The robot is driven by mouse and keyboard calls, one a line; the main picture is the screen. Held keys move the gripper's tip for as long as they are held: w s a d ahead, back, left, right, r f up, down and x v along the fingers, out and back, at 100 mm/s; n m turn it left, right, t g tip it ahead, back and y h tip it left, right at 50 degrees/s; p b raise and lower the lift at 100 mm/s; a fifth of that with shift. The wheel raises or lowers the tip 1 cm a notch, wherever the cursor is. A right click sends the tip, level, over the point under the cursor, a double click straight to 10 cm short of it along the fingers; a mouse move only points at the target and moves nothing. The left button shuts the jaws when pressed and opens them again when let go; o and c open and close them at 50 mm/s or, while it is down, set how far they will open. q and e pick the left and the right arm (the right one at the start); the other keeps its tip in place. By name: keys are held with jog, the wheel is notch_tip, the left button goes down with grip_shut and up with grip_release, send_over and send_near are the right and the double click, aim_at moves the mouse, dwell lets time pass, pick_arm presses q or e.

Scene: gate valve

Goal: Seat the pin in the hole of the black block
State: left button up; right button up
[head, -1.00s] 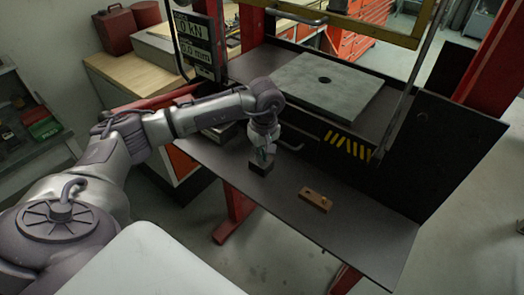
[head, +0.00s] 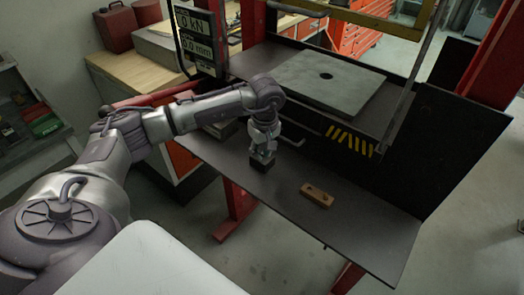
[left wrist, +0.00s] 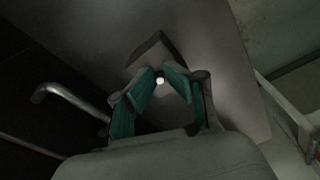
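The black block (head: 262,165) sits on the dark bench shelf, under my left gripper. It also shows in the left wrist view (left wrist: 155,49), just beyond the fingertips. My left gripper (head: 264,152) points down over the block. In the left wrist view its green-padded fingers (left wrist: 160,76) come close together around the pin (left wrist: 160,81), seen as a small bright round end. The pin's lower end and the block's hole are hidden, so I cannot tell whether the pin is in the hole. My right gripper is in neither view.
A wooden block with holes (head: 317,196) lies on the shelf to the right. A grey plate with a round hole (head: 328,84) is on the press bed behind. A metal handle (left wrist: 70,98) is left of the gripper. The shelf's front right is clear.

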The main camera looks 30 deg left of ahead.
aim_at(265, 159)
pick_arm(q)
jog(key=shift+d+f, duration=0.15)
jog(key=shift+f, duration=0.65)
jog(key=shift+s+r, duration=0.1)
jog(key=shift+r, duration=0.05)
jog(key=shift+r+p, duration=0.65)
jog(key=shift+p, duration=0.1)
jog(key=shift+r, duration=0.3)
notch_tip(265, 159, up, 12)
jog(key=b, duration=0.4)
jog(key=shift+d+f, duration=0.15)
jog(key=shift+d, duration=0.2)
